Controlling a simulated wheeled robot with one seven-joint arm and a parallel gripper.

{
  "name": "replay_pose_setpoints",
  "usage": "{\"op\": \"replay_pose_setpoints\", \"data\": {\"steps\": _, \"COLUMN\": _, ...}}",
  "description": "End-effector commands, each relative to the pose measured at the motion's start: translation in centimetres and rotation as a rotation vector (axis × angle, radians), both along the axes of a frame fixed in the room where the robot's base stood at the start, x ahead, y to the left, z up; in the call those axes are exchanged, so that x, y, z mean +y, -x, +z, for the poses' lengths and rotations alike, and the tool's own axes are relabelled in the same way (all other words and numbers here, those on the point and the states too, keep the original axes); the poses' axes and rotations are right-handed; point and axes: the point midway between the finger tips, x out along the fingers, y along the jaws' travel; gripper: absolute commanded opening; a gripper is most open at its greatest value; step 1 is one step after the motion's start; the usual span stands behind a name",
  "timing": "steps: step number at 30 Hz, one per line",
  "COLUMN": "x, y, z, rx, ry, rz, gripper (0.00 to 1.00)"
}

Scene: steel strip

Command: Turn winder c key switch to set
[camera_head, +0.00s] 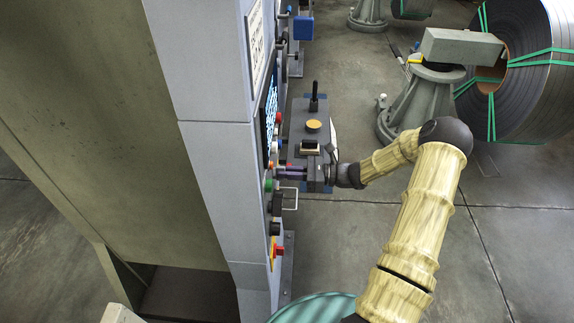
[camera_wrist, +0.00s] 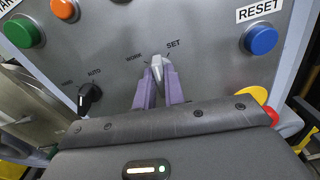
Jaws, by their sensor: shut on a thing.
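The key switch (camera_wrist: 157,66) is a small light-grey key on the grey panel in the wrist view, between the labels WORK on its left and SET on its right. My gripper (camera_wrist: 160,84) has its two purple fingers shut on it from both sides. The key's tip points roughly upward in the picture, between the two label marks; I cannot tell its exact setting. In the head view my gripper (camera_head: 288,172) reaches left to the cabinet's panel edge; the key itself is not distinguishable there.
A black HAND/AUTO selector (camera_wrist: 90,97) is left of the key. Green (camera_wrist: 22,32), orange (camera_wrist: 65,10) and blue RESET (camera_wrist: 260,38) buttons surround it. The tall grey cabinet (camera_head: 210,180) stands left.

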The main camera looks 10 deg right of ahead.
Motion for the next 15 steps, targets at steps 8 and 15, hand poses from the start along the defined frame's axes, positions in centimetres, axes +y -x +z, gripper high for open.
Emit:
{"op": "replay_pose_setpoints", "data": {"steps": 8, "x": -0.06, "y": -0.29, "z": 0.51, "rx": 0.246, "ry": -0.082, "rz": -0.003, "gripper": 0.0}}
{"op": "replay_pose_setpoints", "data": {"steps": 15, "x": -0.14, "y": -0.43, "z": 0.39, "rx": 0.444, "ry": -0.148, "rz": -0.004, "gripper": 0.0}}
